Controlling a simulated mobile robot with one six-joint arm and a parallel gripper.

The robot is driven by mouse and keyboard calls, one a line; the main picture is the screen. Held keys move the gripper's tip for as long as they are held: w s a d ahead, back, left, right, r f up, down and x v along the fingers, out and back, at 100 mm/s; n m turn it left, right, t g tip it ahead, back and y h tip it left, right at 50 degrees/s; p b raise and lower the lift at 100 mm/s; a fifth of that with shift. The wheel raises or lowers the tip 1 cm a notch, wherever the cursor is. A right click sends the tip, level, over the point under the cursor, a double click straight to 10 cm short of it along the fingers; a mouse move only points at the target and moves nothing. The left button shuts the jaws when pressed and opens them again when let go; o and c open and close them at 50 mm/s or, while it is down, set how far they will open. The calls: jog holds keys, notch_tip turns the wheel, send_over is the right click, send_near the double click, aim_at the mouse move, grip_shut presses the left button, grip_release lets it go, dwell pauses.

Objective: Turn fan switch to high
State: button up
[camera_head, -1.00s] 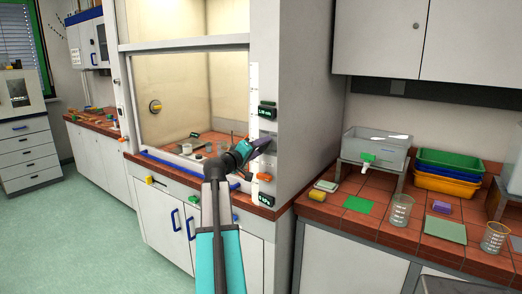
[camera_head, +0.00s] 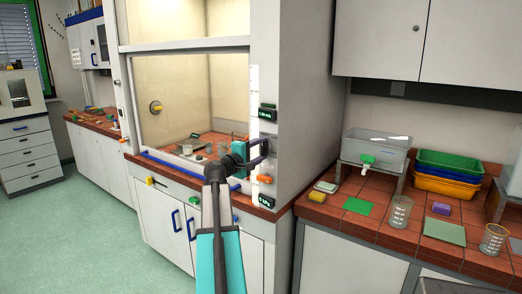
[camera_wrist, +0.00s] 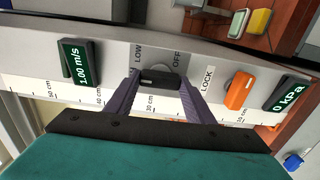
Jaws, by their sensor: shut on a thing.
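The fan switch is a black knob (camera_wrist: 158,80) on a grey plate marked LOW and OFF, with LOCK printed further right. My gripper (camera_wrist: 159,74) has its two purple fingers on either side of the knob and is shut on it. The knob's exact setting is hard to tell; a HIGH mark is not visible. In the head view my gripper (camera_head: 266,148) is at the fume hood's right post (camera_head: 255,90), and it largely hides the switch.
In the wrist view, a display (camera_wrist: 80,64) left of the switch reads 1.00 m/s. An orange knob (camera_wrist: 238,91) and a 0 kPa display (camera_wrist: 287,92) are on the right. The hood opening (camera_head: 180,100) is left of my arm; a tiled bench (camera_head: 340,205) with beakers is right.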

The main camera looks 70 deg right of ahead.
jog(key=shift+a+f, duration=0.1)
jog(key=shift+f, duration=0.1)
jog(key=o, duration=1.1)
jog(key=shift+r, duration=0.1)
jog(key=shift+c, duration=0.2)
jog(key=shift+a, duration=0.1)
jog(key=b+v, duration=0.2)
jog(key=v, duration=1.1)
jog(key=shift+a+b, duration=0.25)
jog(key=shift+b, duration=0.1)
jog(key=shift+w, duration=0.1)
